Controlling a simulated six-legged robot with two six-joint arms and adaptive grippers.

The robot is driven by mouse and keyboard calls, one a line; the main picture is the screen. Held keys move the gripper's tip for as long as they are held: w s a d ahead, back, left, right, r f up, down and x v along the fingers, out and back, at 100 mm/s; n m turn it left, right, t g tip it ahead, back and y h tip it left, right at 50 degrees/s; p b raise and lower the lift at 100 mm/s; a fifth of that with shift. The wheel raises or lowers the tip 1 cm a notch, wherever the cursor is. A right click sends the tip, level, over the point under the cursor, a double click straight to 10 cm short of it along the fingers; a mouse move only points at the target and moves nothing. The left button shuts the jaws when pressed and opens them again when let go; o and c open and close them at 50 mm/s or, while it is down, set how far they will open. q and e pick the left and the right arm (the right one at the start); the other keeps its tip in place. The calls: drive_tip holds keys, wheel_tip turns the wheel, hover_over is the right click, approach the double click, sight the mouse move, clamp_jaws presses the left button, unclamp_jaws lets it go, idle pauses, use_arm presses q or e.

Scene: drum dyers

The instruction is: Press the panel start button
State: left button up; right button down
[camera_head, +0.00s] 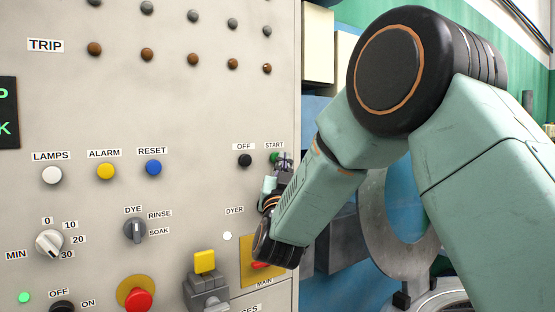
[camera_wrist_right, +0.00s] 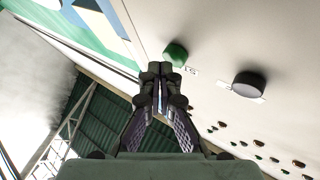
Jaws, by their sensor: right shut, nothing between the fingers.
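The green START button (camera_head: 274,157) sits near the right edge of the beige panel (camera_head: 190,110), under its START label. In the right wrist view the green button (camera_wrist_right: 176,53) shows just beyond and slightly right of the fingertips. My right gripper (camera_head: 284,160) is at the button's right side in the head view, partly hidden by its own wrist. In the wrist view the right gripper (camera_wrist_right: 160,69) has its fingers together with nothing between them. I cannot tell whether the tips touch the button. My left gripper is not in view.
The black OFF button (camera_head: 245,160) is just left of START; it also shows in the wrist view (camera_wrist_right: 249,84). Below are a yellow-and-grey switch (camera_head: 205,262), a MAIN switch on a yellow plate (camera_head: 250,248), partly hidden by my arm, and a red emergency knob (camera_head: 138,299).

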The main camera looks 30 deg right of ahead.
drive_tip(key=shift+w+d, duration=0.1)
drive_tip(key=shift+w, duration=0.05)
drive_tip(key=shift+w, duration=0.1)
idle(0.3)
drive_tip(key=shift+w, duration=0.15)
idle(0.6)
drive_tip(key=shift+s+b, duration=0.3)
drive_tip(key=shift+s, duration=0.6)
drive_tip(key=shift+s, duration=0.1)
